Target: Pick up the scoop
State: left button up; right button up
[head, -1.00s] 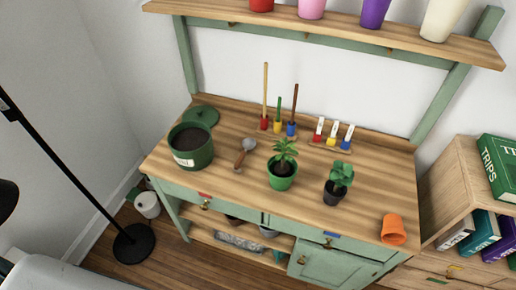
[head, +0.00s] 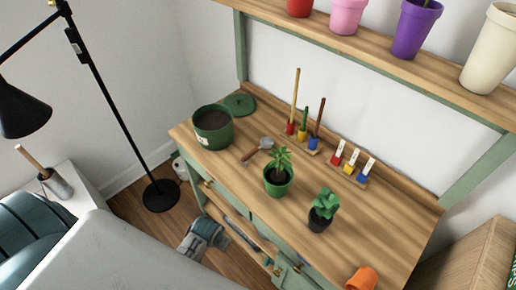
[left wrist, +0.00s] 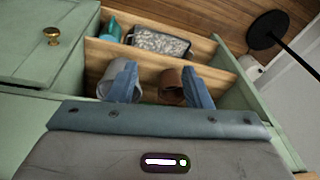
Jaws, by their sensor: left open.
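The scoop (head: 258,149) lies on the wooden top of the green potting bench, with a brown wooden handle and a grey metal head. It lies between the soil-filled green pot (head: 213,128) and the potted plant in a green pot (head: 278,181). My left gripper (head: 210,237) is low in front of the bench, below its top and well apart from the scoop. In the left wrist view my left gripper (left wrist: 161,84) is open and empty, facing the lower shelf. The scoop is not in that view. My right gripper is not in view.
A second plant in a black pot (head: 321,212) and an orange pot (head: 361,279) stand farther right on the bench. Upright tools (head: 304,124) stand at the back. A black floor lamp (head: 160,194) is left of the bench. Pots (left wrist: 172,84) sit on the lower shelf.

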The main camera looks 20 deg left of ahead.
pick_arm(q)
jog(key=w+d+r, duration=0.1)
jog(key=w+r, duration=0.3)
jog(key=r, duration=1)
jog(key=shift+m+g, duration=0.7)
jog(key=shift+m, duration=0.2)
jog(key=w+r, duration=0.1)
jog(key=w, duration=0.4)
jog(key=w+a+r, duration=0.1)
jog(key=w, duration=0.5)
jog(key=w+r, duration=0.1)
jog(key=w, duration=0.4)
jog(key=shift+w+a+r+p, duration=0.25)
jog(key=shift+w+r+p, duration=0.05)
jog(key=m+g, duration=0.1)
send_near(252, 151)
jog(key=shift+h, duration=0.4)
jog(key=f, duration=0.1)
jog(key=f+p, duration=0.1)
jog(key=f, duration=0.3)
jog(key=shift+w+a, duration=0.2)
jog(key=shift+a, duration=0.15)
jog(key=shift+f+p, duration=0.3)
jog(key=shift+p, duration=0.1)
jog(key=f, duration=0.1)
jog(key=f+p, duration=0.1)
jog(key=f, duration=0.1)
jog(key=shift+s+f, duration=0.3)
jog(key=shift+f, duration=0.55)
grip_shut()
